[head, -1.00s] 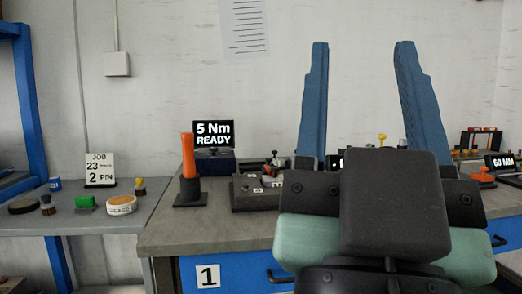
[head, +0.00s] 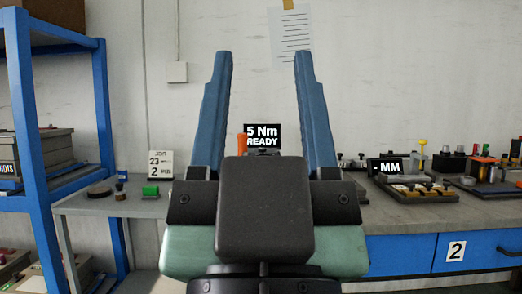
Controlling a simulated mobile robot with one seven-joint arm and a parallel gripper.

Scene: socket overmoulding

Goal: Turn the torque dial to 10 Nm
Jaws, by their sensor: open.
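The torque station's display (head: 263,136) reads "5 Nm READY" on the bench, seen between my fingers. Part of an orange upright handle (head: 242,146) shows just left of it. The torque dial itself cannot be made out; my gripper body covers the bench in front of the display. My gripper (head: 263,62) is open and empty, its two blue fingers pointing up and wide apart, on either side of the display in the picture. How far it is from the station cannot be told exactly.
A blue shelf rack (head: 104,110) stands at left. On the right, the bench (head: 400,212) holds a display reading "MM" (head: 386,166) and several fixtures.

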